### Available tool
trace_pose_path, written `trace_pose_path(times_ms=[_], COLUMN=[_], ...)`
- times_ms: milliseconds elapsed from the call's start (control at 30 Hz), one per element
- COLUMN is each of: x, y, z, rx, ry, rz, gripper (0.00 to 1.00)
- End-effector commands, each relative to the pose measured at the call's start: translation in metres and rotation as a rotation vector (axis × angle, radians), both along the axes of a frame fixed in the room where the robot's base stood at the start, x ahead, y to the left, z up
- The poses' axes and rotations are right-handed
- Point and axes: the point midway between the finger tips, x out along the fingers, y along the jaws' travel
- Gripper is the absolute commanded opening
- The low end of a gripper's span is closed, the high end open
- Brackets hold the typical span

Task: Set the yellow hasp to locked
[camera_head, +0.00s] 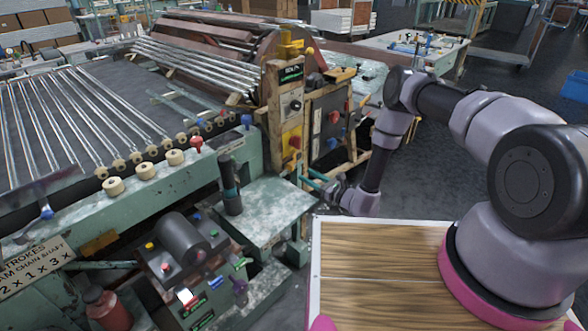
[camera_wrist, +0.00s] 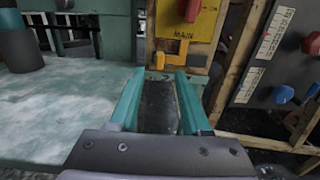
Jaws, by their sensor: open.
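A yellow plate (camera_wrist: 206,22) with a red knob (camera_wrist: 190,8) and a dark label that seems to read MAIN is on the wooden post. It also shows in the head view (camera_head: 290,153). A small yellow piece, which looks like the hasp (camera_wrist: 171,47), sits at its lower edge; whether it is locked I cannot tell. My gripper (camera_wrist: 159,78) is open and empty, its teal fingers pointing at the post just below that piece, apart from it as far as I can see. In the head view my gripper (camera_head: 308,178) is low beside the post, partly hard to make out.
A grey-green machine shelf (camera_head: 265,212) lies left of my gripper, with a dark cylinder (camera_head: 230,190) on it. Right of the post is a wood-framed panel (camera_wrist: 270,60) with red and blue knobs.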

Motion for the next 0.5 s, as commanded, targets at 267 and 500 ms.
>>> trace_pose_path(times_ms=[267, 500], x=[0.032, 0.046], y=[0.043, 0.06], z=[0.001, 0.0], rx=[0.0, 0.001], ry=[-0.004, -0.001], rz=[0.004, 0.003], gripper=[0.47, 0.47])
